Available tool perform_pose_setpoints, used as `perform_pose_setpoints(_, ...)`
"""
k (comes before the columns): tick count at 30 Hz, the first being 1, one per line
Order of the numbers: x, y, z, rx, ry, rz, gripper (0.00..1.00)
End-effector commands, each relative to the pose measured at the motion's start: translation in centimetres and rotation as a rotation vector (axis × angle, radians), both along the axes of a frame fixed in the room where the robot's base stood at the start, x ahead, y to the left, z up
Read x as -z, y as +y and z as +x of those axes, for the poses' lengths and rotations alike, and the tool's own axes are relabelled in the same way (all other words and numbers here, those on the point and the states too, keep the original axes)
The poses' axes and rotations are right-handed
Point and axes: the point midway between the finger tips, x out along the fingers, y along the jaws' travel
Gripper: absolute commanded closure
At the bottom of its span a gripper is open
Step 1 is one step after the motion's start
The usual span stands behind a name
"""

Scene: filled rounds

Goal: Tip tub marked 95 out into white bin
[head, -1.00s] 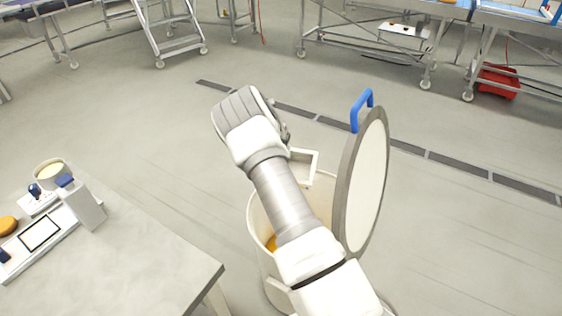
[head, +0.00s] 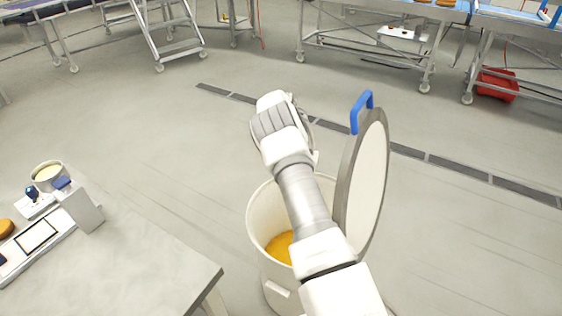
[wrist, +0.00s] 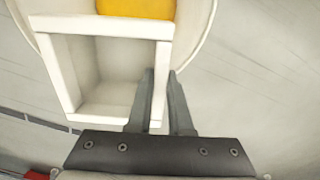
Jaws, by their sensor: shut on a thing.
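The white bin (head: 259,224) stands on the floor in the head view, round and open, with yellow-orange contents (head: 280,246) low inside. Its lid (head: 366,185) stands up on the right side. In the wrist view my gripper (wrist: 162,75) is shut on one wall of a square white tub (wrist: 58,72). The tub's inside looks pale and bare. The bin's curved rim (wrist: 205,40) and yellow contents (wrist: 136,8) show beyond the tub. My arm hides the tub and fingers in the head view. No number shows on the tub.
A grey table (head: 150,250) at the lower left carries a scale (head: 38,236), a small round pot (head: 48,176) and a white box-shaped dispenser (head: 82,208). The upright lid with its blue handle (head: 362,108) stands close to my arm. Open floor lies beyond the bin.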

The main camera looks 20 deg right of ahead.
Motion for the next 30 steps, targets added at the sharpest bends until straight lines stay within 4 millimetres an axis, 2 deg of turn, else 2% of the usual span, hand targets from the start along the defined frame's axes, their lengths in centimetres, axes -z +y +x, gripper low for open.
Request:
perform_pose_setpoints(13, -0.7, 0.0, 0.0, 0.000, -0.002, -0.001, 1.00)
perform_pose_setpoints(30, -6.3, 0.0, 0.0, 0.001, -0.002, 0.000, 1.00)
